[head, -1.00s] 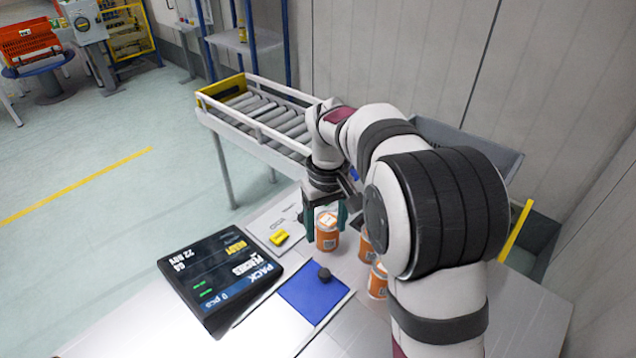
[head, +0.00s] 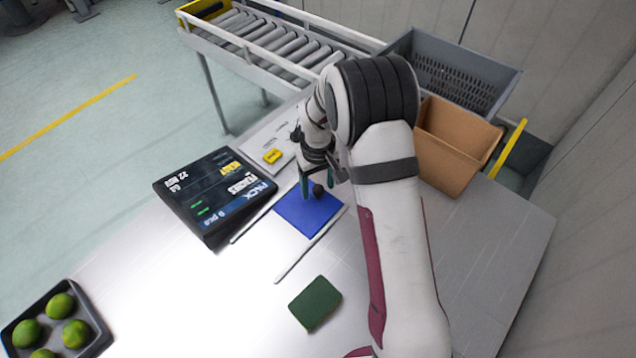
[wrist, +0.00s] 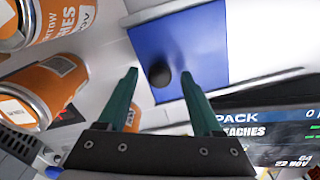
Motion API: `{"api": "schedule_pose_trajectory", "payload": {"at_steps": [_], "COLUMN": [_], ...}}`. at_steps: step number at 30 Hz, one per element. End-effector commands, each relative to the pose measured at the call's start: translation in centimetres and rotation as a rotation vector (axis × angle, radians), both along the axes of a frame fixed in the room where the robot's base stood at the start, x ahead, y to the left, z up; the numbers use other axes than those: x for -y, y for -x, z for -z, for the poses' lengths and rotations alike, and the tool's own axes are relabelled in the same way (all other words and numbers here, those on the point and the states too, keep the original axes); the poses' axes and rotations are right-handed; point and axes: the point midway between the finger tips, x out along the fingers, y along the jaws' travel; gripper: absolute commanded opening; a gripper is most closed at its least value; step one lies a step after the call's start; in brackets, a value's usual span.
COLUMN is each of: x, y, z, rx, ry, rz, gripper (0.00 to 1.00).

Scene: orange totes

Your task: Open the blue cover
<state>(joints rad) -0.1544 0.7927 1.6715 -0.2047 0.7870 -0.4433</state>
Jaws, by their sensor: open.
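The blue cover (head: 307,217) is a flat square panel in the table top with a round dark knob (head: 319,190) on it. In the wrist view the blue cover (wrist: 205,40) lies ahead of my gripper, and its dark knob (wrist: 159,74) sits between the two fingers in the picture. My gripper (head: 311,187) is over the far part of the cover, close to the knob. In the wrist view my gripper (wrist: 160,85) has its green fingers spread apart with nothing held. Whether a finger touches the knob cannot be told.
A black display (head: 213,193) stands left of the cover. Orange cans (wrist: 45,80) stand close to my gripper in the wrist view. Pale rails (head: 312,243) run beside the cover. A green block (head: 315,303) and a tray of limes (head: 98,341) are nearer. A cardboard box (head: 452,150) stands right.

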Motion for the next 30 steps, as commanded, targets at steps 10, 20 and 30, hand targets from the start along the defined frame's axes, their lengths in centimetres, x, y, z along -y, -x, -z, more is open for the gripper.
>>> {"api": "schedule_pose_trajectory", "payload": {"at_steps": [10, 20, 30], "x": [0.00, 0.01, 0.01], "y": [0.01, 0.00, -0.01], "z": [-0.04, -0.07, -0.09], "rx": [0.000, 0.000, 0.000], "ry": [0.000, 0.000, 0.000], "rz": [0.000, 0.000, 0.000], "gripper": [0.15, 0.00, 0.00]}}
